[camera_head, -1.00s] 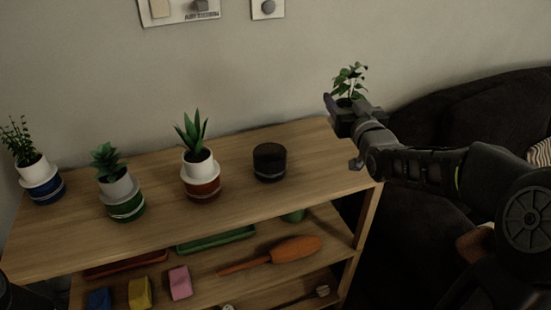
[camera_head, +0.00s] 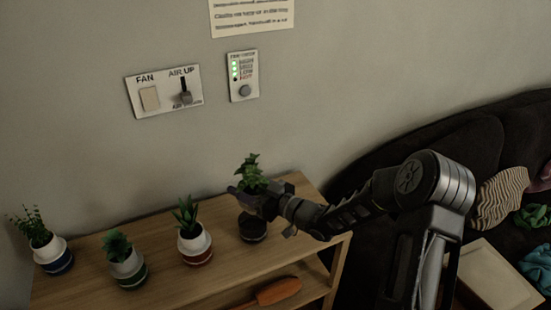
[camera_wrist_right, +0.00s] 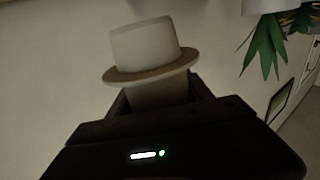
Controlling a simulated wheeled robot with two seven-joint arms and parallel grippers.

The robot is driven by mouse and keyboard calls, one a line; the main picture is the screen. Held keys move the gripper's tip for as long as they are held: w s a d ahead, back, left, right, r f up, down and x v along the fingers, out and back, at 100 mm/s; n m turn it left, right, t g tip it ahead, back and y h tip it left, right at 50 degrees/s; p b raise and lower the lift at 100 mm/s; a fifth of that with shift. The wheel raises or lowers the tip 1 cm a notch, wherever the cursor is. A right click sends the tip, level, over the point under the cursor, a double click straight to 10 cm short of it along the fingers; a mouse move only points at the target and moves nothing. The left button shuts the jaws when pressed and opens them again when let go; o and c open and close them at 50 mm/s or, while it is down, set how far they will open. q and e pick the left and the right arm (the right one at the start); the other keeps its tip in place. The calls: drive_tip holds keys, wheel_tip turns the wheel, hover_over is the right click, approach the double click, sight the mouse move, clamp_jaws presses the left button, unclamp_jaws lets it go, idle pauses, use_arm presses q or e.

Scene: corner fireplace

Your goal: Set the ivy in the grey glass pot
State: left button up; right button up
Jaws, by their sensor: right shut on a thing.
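The ivy (camera_head: 250,172), a leafy green plant, stands upright in my right gripper (camera_head: 246,197). The gripper is shut on its pale pot (camera_wrist_right: 147,48), which shows upside down in the right wrist view with a wide brim. The grey glass pot (camera_head: 252,229), dark with a lighter band, stands on the shelf top below the gripper. The gripper hides its upper part in the head view. No glass shows around the pale pot in the wrist view, and the gap between the two pots cannot be judged. My left gripper is out of view.
The wooden shelf (camera_head: 223,267) holds an aloe in a red-banded pot (camera_head: 195,245) close to the left. A green-banded pot (camera_head: 129,272) and a blue-banded pot (camera_head: 54,257) stand further left. A wall panel (camera_head: 163,92) is behind. A dark sofa (camera_head: 430,140) is at right.

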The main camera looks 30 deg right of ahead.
sight(243, 205)
drive_tip(key=shift+s+a+r+n+g+y, duration=0.25)
drive_tip(key=shift+a+r+y, duration=0.1)
drive_tip(key=shift+a, duration=0.1)
drive_tip(key=shift+s+a+r+n+g+y, duration=0.15)
drive_tip(key=shift+s+a+r+n+y, duration=0.1)
drive_tip(key=shift+a+y, duration=0.15)
drive_tip(key=shift+f, duration=0.1)
drive_tip(key=shift+f+b, duration=1.6)
drive_tip(key=shift+f, duration=0.85)
drive_tip(key=shift+f+b, duration=0.6)
drive_tip(key=shift+b, duration=0.05)
drive_tip(key=shift+f+b, duration=0.6)
drive_tip(key=shift+b, duration=0.2)
drive_tip(key=o, duration=1)
drive_tip(key=shift+o, duration=0.2)
